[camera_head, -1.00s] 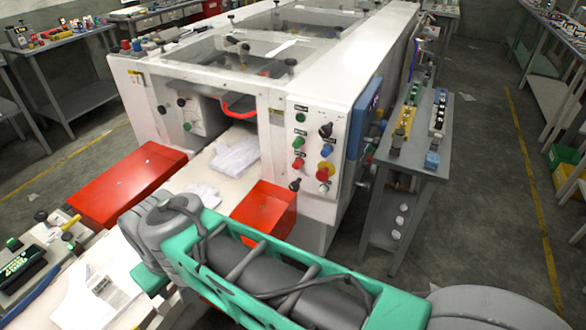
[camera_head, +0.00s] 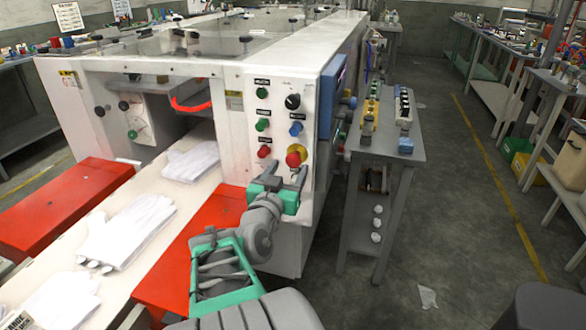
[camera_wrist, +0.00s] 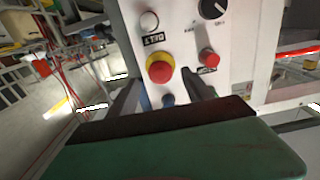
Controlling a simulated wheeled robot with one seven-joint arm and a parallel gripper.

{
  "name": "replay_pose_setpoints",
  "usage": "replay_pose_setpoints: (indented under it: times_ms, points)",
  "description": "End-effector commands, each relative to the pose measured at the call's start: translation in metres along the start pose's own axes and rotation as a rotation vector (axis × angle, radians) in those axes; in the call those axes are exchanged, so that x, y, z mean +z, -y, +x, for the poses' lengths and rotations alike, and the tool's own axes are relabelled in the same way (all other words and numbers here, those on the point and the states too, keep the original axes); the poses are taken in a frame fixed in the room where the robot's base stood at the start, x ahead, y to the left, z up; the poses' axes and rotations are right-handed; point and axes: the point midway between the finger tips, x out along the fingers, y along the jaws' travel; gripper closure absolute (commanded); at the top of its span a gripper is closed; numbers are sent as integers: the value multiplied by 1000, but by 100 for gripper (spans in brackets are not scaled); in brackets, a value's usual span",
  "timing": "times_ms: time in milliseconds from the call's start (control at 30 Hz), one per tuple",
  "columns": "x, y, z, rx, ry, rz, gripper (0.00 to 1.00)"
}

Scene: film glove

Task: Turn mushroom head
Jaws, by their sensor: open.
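The red mushroom head (camera_head: 293,159) sits on a yellow base at the lower right of the white control panel (camera_head: 258,80). In the wrist view, the mushroom head (camera_wrist: 160,72) faces me, just beyond and between the fingers. My gripper (camera_head: 286,174) is open and empty in front of the panel, slightly below the mushroom head in the head view. Its dark fingers also show in the wrist view (camera_wrist: 163,92), apart from each other. The exact gap to the head cannot be told. The lower part of the panel is hidden behind my gripper.
Close by on the panel are a blue button (camera_head: 296,128), a red button (camera_head: 264,151), green buttons and a black knob (camera_head: 292,101). A red box (camera_head: 185,250) lies left of my arm. White gloves (camera_head: 125,228) lie on the belt. A grey side table (camera_head: 385,145) stands right.

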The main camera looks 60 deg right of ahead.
Motion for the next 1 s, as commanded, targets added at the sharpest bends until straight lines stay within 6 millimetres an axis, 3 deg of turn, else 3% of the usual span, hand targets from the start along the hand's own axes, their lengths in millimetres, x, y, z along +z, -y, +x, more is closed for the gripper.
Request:
replay_pose_setpoints:
  times_ms: [100, 233, 567, 1000]
  points:
    - [0, -2, 24, 5, 3, -1, 41]
    - [0, -1, 43, 3, 4, -2, 41]
    - [0, 1, 49, -2, 3, -1, 42]
    - [0, 1, 49, -2, 3, -1, 78]
